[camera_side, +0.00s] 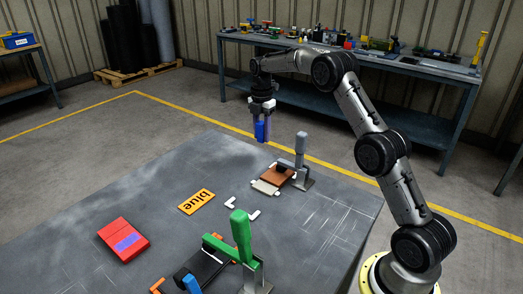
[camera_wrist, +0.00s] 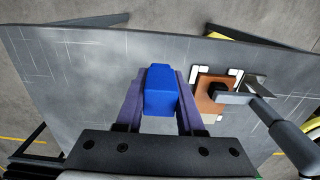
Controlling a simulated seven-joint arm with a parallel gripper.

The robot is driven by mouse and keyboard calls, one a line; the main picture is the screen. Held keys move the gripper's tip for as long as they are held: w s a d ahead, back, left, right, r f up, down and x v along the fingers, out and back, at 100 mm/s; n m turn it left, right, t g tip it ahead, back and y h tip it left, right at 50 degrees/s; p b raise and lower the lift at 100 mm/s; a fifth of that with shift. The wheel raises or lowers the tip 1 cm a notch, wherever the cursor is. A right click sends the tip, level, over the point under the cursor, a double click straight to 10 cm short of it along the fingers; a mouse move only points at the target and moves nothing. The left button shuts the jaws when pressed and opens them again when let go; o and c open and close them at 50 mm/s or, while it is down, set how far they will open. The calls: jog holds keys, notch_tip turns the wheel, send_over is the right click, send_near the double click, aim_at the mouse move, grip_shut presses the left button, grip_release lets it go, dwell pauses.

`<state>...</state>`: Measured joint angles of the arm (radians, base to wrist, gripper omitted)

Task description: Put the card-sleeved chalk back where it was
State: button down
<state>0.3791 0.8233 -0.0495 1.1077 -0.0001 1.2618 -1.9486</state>
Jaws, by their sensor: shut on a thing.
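My gripper (camera_side: 262,122) is shut on a blue block (camera_side: 260,132), held upright above the far part of the grey table. In the wrist view the blue block (camera_wrist: 160,95) sits between the two purple fingers. I cannot tell whether it is the card-sleeved chalk; no chalk or card sleeve can be made out elsewhere. White corner marks (camera_side: 254,215) lie on the table in front of a brown plate (camera_side: 278,176) beside a grey-handled clamp (camera_side: 301,150). The brown plate (camera_wrist: 214,99) is right of my gripper in the wrist view.
An orange plate reading "blue" (camera_side: 196,202) and a red box with a purple patch (camera_side: 123,239) lie to the left. A green-handled clamp (camera_side: 241,235) stands at the near edge by a black piece. Bare table (camera_side: 190,160) lies at the far left.

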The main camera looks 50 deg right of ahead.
aim_at(261, 156)
jog(key=shift+f, duration=2.85)
jog(key=c, duration=0.5)
grip_release()
jog(key=shift+f, duration=0.15)
